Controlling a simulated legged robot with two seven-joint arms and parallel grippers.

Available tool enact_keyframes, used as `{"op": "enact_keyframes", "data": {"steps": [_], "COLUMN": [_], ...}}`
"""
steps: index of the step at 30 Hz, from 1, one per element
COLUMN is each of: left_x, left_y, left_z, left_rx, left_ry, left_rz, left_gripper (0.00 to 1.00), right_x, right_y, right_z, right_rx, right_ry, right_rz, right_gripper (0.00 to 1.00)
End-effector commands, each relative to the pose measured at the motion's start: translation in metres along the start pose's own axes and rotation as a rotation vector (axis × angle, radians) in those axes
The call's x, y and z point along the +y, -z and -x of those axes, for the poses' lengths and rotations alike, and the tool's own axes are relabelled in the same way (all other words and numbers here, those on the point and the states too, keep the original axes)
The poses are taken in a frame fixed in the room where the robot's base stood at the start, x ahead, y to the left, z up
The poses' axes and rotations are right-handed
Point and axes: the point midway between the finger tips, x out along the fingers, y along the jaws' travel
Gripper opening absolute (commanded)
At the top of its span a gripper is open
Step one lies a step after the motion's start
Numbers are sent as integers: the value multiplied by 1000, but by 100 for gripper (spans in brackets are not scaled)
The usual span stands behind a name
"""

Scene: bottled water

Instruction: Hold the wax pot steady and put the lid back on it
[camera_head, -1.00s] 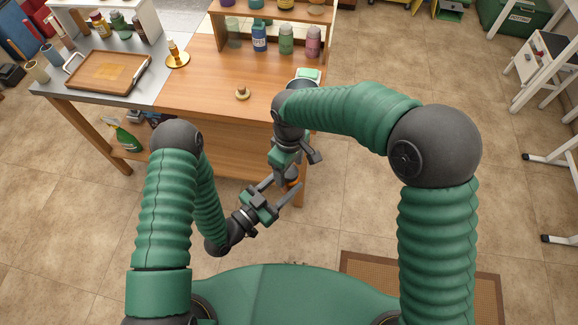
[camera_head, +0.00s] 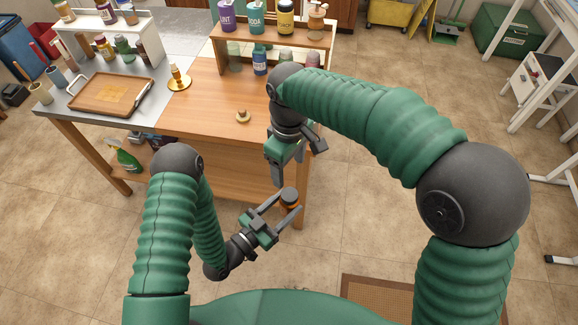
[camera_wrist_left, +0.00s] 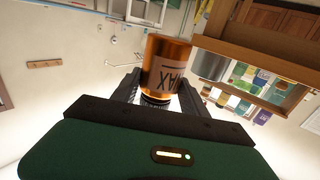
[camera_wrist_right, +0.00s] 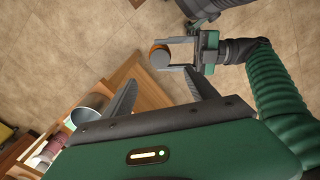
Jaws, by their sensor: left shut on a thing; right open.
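The wax pot (camera_head: 289,205) is a small amber jar held upright in front of the table's near edge. In the left wrist view its WAX label (camera_wrist_left: 167,80) shows upside down. A dark ribbed lid (camera_head: 289,194) sits on its mouth and looks level; it shows as a dark grey disc in the right wrist view (camera_wrist_right: 158,60). My left gripper (camera_head: 287,203) is shut around the pot, one finger on each side. My right gripper (camera_head: 275,181) is open and empty, above the pot and apart from it.
The wooden table (camera_head: 205,95) stands just beyond the grippers. A small wooden knobbed piece (camera_head: 243,116), a brass candlestick (camera_head: 179,79) and a tray (camera_head: 108,92) rest on the worktops. A shelf (camera_head: 275,38) with bottles stands behind. The tiled floor around the pot is open.

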Motion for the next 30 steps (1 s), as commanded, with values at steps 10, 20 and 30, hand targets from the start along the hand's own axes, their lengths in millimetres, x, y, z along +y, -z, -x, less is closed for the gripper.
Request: {"op": "enact_keyframes", "data": {"steps": [10, 20, 30], "left_x": [0, 0, -1], "left_y": [0, 0, 0], "left_z": [0, 0, 0], "left_rx": [1, 1, 0], "left_ry": [0, 0, 0], "left_rz": [0, -1, 1], "left_gripper": [0, 0, 0], "right_x": [9, 38, 22], "right_y": [-19, -183, -257], "right_z": [-9, -65, -89], "right_rx": [5, 127, 212], "right_ry": [-15, -94, -123], "right_rz": [-71, -707, -1042], "right_gripper": [67, 67, 67]}}
